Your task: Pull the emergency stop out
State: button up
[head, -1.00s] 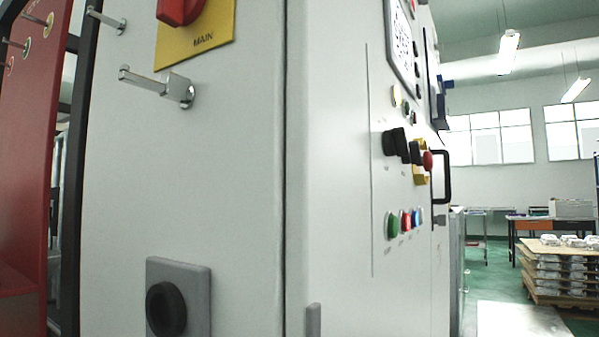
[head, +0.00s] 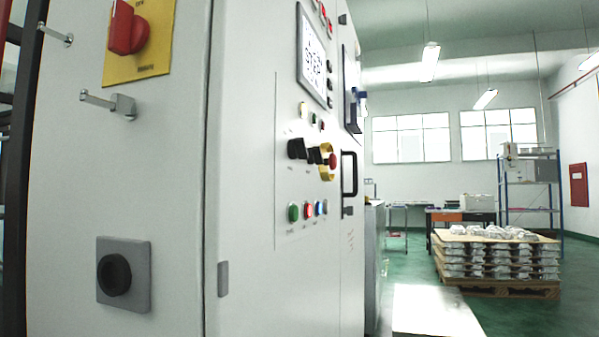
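The emergency stop is a red mushroom button (head: 333,160) with a yellow collar (head: 326,176) around it. It sits on the front face of the grey control cabinet (head: 245,190), seen at a steep angle. I cannot tell whether it is pressed in or out. Black selector switches (head: 304,151) are just left of it, and a black door handle (head: 349,174) is to its right. My gripper is not in view.
The cabinet's near side carries a red main switch (head: 129,30), two metal pegs and a grey plate with a black knob (head: 114,274). A pale slab (head: 435,312) lies low ahead, beside the cabinet. A pallet of castings (head: 497,262) stands on the green floor at right.

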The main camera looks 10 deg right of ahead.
aim_at(332, 161)
jog(key=z, duration=1.35)
jog(key=i, duration=0.7)
jog(key=u, duration=0.5)
